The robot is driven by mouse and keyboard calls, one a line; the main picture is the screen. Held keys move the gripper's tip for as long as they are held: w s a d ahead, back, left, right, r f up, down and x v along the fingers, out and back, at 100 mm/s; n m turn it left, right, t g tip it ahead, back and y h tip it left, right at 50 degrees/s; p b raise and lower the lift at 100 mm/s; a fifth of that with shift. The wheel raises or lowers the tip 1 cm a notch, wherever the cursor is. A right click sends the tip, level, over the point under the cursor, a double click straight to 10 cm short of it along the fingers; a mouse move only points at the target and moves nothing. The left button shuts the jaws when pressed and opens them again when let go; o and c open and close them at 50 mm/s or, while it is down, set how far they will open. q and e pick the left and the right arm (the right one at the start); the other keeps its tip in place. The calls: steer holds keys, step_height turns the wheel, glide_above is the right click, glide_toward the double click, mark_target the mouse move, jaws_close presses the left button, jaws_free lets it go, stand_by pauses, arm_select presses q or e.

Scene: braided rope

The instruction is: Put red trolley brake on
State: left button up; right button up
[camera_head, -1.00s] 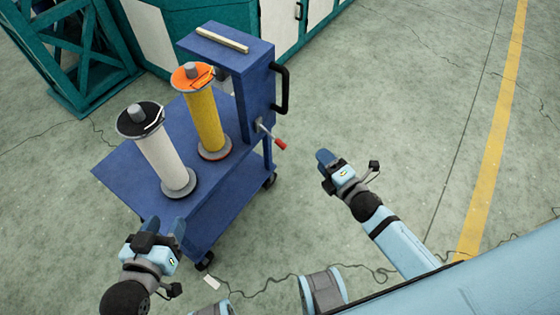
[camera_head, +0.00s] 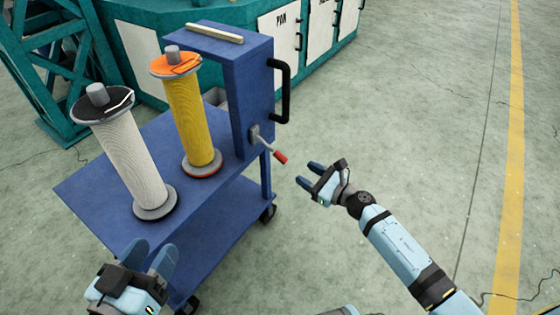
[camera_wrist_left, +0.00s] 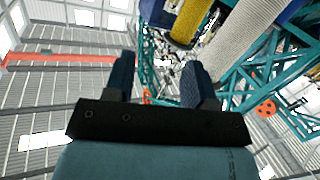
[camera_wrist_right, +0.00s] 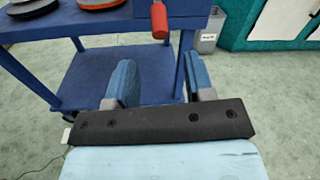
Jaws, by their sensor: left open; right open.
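The blue trolley (camera_head: 225,200) stands at the left of the head view. Its brake lever (camera_head: 269,145), grey with a red grip (camera_head: 280,157), sticks out from the side of the upright box towards the lower right. The red grip also shows at the top of the right wrist view (camera_wrist_right: 159,20). My right gripper (camera_head: 308,174) is open and empty, a short way right of and below the red grip, not touching it. My left gripper (camera_head: 150,257) is open and empty near the trolley's front edge. The left wrist view looks upward past its open fingers (camera_wrist_left: 158,80).
A white spool (camera_head: 128,155) and a yellow spool (camera_head: 190,115) stand on the trolley's top. A black handle (camera_head: 286,90) sits above the lever. Teal cabinets (camera_head: 240,35) stand behind. The floor right of the trolley is clear, with a yellow line (camera_head: 513,150).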

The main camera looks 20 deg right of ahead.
mark_target(280, 158)
steer(key=b+x, duration=0.1)
steer(key=x, duration=0.9)
steer(key=shift+w, duration=0.15)
jaws_close()
